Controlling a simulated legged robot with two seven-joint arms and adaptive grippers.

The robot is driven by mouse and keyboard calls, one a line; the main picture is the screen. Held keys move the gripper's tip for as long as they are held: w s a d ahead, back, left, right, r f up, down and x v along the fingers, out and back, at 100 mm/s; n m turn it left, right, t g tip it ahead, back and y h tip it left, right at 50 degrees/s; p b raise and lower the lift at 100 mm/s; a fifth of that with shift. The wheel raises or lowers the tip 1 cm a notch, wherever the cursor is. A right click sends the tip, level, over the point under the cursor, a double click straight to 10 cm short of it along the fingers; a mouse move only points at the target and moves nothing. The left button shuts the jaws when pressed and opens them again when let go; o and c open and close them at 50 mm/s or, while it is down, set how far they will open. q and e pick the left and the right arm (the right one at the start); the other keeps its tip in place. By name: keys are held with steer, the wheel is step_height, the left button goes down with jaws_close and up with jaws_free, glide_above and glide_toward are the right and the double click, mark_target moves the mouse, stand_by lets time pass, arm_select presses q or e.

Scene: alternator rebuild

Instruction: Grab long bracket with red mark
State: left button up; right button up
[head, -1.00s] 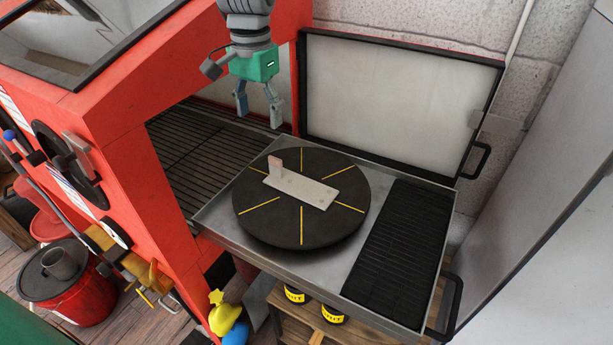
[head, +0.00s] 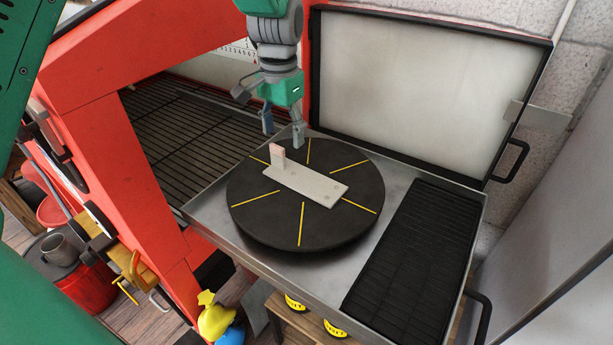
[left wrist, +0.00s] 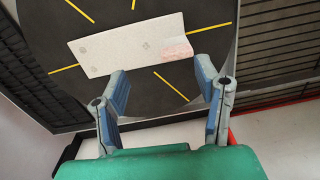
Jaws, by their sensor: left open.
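The long bracket (head: 312,185) is a pale flat plate with a short upright tab at one end. The tab carries a reddish mark (head: 277,152). It lies on the black round turntable (head: 250,220) with yellow lines. In the left wrist view the bracket (left wrist: 120,45) lies beyond the fingers, with its reddish end (left wrist: 177,48) at the right. My left gripper (head: 283,130) is open and empty, above the turntable's back edge, near the marked tab and apart from it. The left wrist view also shows its spread fingers (left wrist: 162,95). My right gripper does not show.
The turntable sits in a metal tray (head: 205,205) with a black grate (head: 415,250) at the right. An open lid (head: 420,90) stands behind. A red machine frame (head: 120,140) stands at the left, with a slatted bed (head: 170,125) inside it.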

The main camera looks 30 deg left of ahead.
mark_target(271, 144)
arm_select(q)
steer(key=a+f, duration=0.2)
steer(key=f, duration=0.1)
steer(key=a+f, duration=0.1)
steer(key=f, duration=0.1)
steer(key=shift+w+a+f, duration=0.1)
steer(key=shift+a+f, duration=0.15)
steer(key=shift+w+d+f, duration=0.1)
steer(key=shift+d+f, duration=0.3)
steer(key=shift+f, duration=0.25)
steer(key=shift+d+f, duration=0.35)
steer(key=shift+f, duration=0.25)
steer(key=shift+d+r, duration=0.1)
steer(key=shift+d, duration=0.45)
steer(key=shift+c, duration=0.7)
steer(key=shift+a, duration=0.2)
steer(key=c, duration=0.7)
steer(key=shift+a, duration=0.3)
jaws_close()
steer(key=shift+a+f, duration=0.25)
steer(key=shift+a, duration=0.2)
steer(key=shift+d+r, duration=0.1)
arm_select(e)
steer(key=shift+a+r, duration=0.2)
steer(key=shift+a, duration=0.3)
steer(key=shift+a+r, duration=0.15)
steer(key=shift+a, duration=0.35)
